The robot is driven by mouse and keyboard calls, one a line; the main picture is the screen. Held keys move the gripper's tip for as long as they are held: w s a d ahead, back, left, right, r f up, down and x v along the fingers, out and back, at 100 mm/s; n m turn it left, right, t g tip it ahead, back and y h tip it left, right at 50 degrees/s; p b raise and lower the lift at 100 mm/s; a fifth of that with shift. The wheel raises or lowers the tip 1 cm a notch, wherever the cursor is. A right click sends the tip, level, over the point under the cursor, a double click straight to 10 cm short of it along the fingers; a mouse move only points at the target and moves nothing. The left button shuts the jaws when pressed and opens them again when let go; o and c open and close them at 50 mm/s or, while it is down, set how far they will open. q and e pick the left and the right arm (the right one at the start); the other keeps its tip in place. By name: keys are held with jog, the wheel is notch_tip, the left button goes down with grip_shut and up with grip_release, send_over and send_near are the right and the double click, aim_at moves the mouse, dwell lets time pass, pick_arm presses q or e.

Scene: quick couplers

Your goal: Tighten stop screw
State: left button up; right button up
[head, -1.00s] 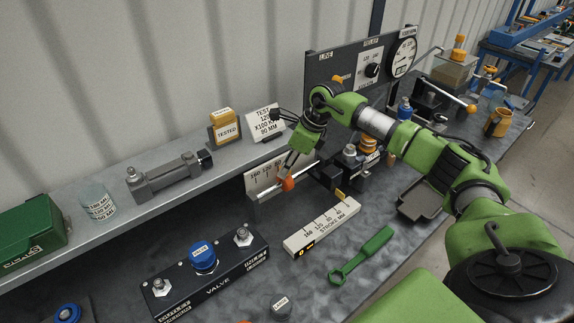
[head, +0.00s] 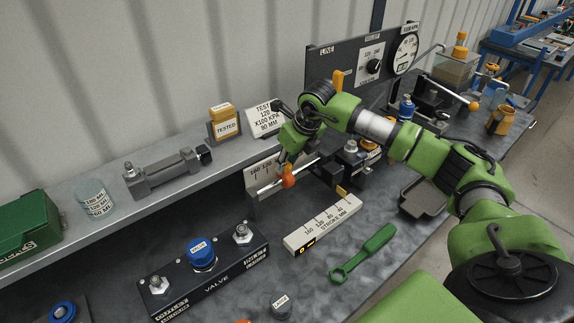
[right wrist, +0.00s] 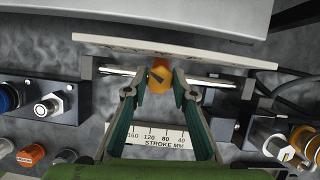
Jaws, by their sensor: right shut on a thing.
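The orange stop knob (head: 288,181) sits on a thin metal rod in front of the scale plate (head: 262,172). In the right wrist view the orange knob (right wrist: 159,80) shows between the fingertips, with a dark mark on its face and the rod (right wrist: 212,82) running out to both sides. My right gripper (head: 286,166) comes down on the knob from above; its green fingers close in on the knob from both sides in the wrist view (right wrist: 162,84). The fingers partly hide the knob. My left gripper is not in view.
A stroke ruler (head: 322,225), a green wrench (head: 363,254) and a valve block (head: 215,268) lie on the bench in front. A shelf behind holds a cylinder (head: 165,172), a "tested" box (head: 224,124) and a test card (head: 265,117). A gauge panel (head: 345,62) stands behind my arm.

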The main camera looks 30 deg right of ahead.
jog(key=m+h+b, duration=0.1)
jog(key=m, duration=0.1)
jog(key=m+h+b, duration=0.1)
jog(key=m+b, duration=0.1)
jog(key=m, duration=0.1)
jog(key=shift+w+a+m, duration=0.15)
jog(key=shift+a+m, duration=0.05)
jog(key=shift+m, duration=0.1)
jog(key=m+h+b, duration=0.1)
jog(key=m, duration=0.1)
jog(key=m+g+b, duration=0.1)
jog(key=m, duration=0.1)
jog(key=shift+r+m+h, duration=0.1)
jog(key=shift+m+h, duration=0.2)
jog(key=shift+h, duration=0.1)
